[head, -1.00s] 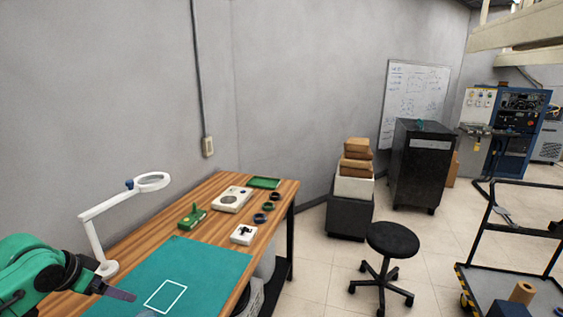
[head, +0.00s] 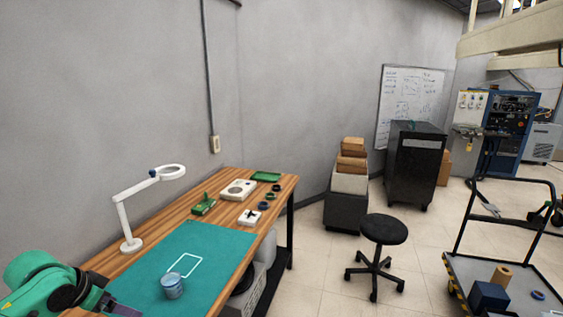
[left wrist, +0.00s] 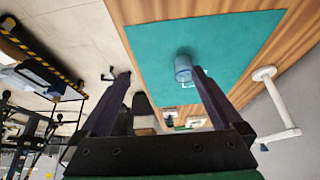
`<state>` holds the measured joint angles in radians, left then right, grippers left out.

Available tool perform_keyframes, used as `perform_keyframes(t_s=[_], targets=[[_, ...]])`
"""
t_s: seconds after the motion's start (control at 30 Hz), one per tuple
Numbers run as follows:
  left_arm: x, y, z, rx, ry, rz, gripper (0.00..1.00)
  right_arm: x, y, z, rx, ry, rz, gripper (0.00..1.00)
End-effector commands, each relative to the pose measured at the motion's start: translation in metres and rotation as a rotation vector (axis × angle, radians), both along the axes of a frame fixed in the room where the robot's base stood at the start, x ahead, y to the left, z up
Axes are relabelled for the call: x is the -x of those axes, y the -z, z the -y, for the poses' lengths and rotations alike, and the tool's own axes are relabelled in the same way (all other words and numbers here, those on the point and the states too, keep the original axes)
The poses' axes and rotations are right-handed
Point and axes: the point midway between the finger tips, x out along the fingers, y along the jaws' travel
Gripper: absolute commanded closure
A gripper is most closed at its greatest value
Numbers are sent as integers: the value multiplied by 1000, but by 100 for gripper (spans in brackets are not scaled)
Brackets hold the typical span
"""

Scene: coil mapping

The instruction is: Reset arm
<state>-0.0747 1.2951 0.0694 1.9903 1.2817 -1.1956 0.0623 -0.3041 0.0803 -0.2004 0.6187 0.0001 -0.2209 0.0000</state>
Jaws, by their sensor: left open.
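My left gripper (head: 116,309) is at the lower left of the head view, beside the near left part of the green mat (head: 215,245). In the left wrist view its two fingers (left wrist: 165,95) are spread apart with nothing held between them. A blue-grey cylinder (head: 172,286) stands on the mat, touching or close to the near end of a white outlined rectangle (head: 184,266). My right gripper is not in either view.
A white magnifier lamp (head: 128,215) stands at the table's left. A green fixture (head: 204,205), a white device (head: 238,189), a small white block (head: 249,218), dark rings (head: 267,207) and a green tray (head: 266,177) sit at the far end. A stool (head: 384,229) and cart (head: 510,275) stand right.

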Motion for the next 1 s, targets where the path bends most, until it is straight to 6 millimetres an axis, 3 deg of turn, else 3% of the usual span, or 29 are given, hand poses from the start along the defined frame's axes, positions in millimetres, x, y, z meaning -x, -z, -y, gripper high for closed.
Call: perform_keyframes(t_s=[0.27,0.5,0.7,1.0], targets=[[32,69,41,-17,57,-68,0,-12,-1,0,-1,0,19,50],[78,122,94,-34,80,-107,0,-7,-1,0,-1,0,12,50],[119,139,133,-42,27,-121,0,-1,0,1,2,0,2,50],[172,131,153,-58,-156,-159,0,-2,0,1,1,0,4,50]])
